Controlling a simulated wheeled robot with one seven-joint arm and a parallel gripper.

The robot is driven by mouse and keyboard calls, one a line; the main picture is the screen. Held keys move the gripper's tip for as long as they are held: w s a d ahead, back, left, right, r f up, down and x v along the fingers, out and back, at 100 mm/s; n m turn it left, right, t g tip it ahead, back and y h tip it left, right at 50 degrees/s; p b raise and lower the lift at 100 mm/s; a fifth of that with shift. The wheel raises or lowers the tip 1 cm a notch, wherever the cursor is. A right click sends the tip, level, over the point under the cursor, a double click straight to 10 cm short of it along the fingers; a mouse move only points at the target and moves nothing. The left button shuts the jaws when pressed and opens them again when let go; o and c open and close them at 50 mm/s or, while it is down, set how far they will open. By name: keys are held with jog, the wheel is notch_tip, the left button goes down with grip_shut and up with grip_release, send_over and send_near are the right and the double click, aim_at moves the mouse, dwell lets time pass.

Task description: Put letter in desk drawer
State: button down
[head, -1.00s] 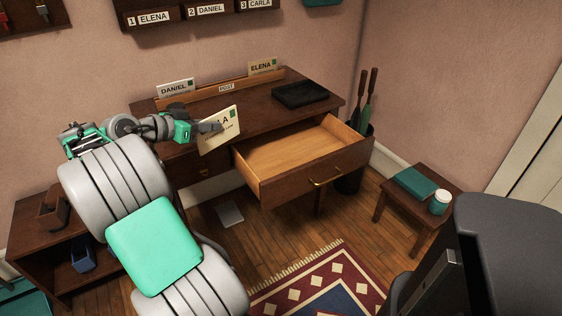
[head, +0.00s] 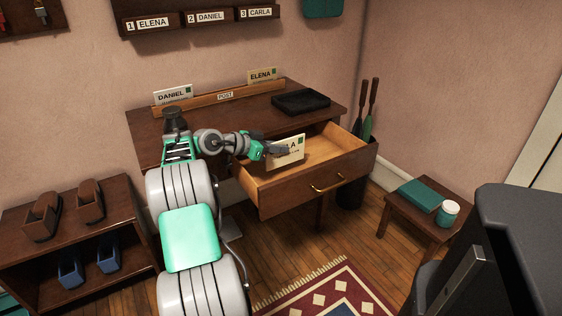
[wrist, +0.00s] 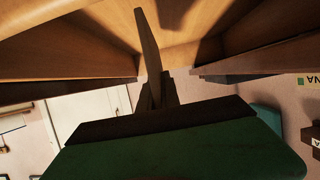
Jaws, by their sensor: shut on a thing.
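The letter (head: 286,153) is a cream card with a green stamp and a name ending in "LA", partly covered by my gripper. My gripper (head: 280,149) is shut on it and holds it upright over the left part of the open desk drawer (head: 318,188). The drawer has a light wooden inside and a brass handle. In the wrist view the letter (wrist: 149,45) shows edge-on between the fingers, with the drawer's inside (wrist: 200,25) beyond it. I cannot tell whether its lower edge touches the drawer floor.
A rack marked POST (head: 225,96) on the desk holds letters for DANIEL (head: 173,95) and ELENA (head: 262,76). A black tray (head: 301,102) lies at the desk's right.

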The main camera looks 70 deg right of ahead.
aim_at(281, 157)
jog(key=shift+s+d+f+b, duration=0.15)
jog(key=shift+f+b, duration=0.25)
jog(key=shift+f, duration=0.6)
jog(key=shift+s+d+f+b, duration=0.1)
jog(key=shift+d+f+b, duration=0.2)
jog(key=shift+f, duration=0.65)
jog(key=shift+a, duration=0.1)
jog(key=shift+f, duration=0.2)
jog(key=c, duration=1.6)
grip_release()
jog(key=shift+o, duration=0.2)
jog(key=shift+r, duration=0.15)
